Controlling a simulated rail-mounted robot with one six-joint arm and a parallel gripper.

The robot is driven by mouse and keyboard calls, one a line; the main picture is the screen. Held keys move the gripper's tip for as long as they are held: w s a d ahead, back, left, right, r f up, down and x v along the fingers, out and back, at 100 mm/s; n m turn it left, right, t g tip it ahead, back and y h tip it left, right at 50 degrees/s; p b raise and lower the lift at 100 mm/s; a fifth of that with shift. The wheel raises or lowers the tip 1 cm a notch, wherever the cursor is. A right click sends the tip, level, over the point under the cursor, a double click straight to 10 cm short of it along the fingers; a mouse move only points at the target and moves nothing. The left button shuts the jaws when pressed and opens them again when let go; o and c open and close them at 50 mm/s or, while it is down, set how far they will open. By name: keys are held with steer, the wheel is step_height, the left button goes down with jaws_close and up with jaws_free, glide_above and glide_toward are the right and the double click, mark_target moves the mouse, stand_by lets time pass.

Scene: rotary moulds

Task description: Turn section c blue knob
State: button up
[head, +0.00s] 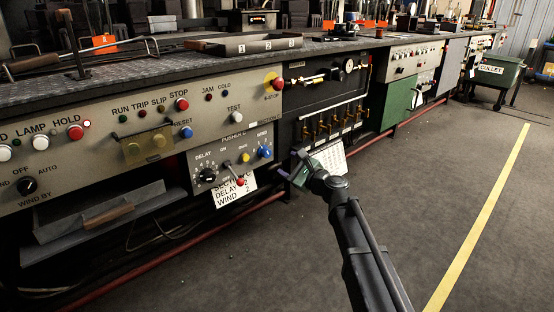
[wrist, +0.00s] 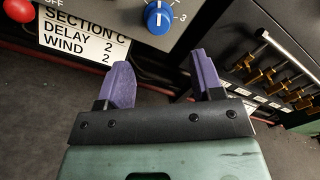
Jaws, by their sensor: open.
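The blue knob (head: 265,152) sits at the right end of the pusher panel (head: 215,158); it also shows at the top of the wrist view (wrist: 158,18), with a white pointer mark and a "3" printed to its right. A white card (wrist: 85,35) beside it reads "SECTION C, DELAY 2, WIND 2". My gripper (wrist: 163,78) is open, its two purple fingers apart and empty. The knob lies beyond the fingertips, between their lines, not touched. In the head view my gripper (head: 291,170) is just right of and below the knob.
A red-tipped lever (head: 240,181) and a black delay dial (head: 207,175) are left of the knob. A row of brass valves (head: 330,123) is on the black panel to the right. A red pipe (head: 180,242) runs low along the bench.

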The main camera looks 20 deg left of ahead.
mark_target(268, 154)
steer(key=x, duration=1)
steer(key=shift+a+f, duration=0.1)
steer(key=shift+a, duration=0.35)
steer(key=c, duration=0.9)
steer(key=shift+n, duration=0.4)
steer(key=n, duration=0.8)
steer(key=shift+n, duration=0.3)
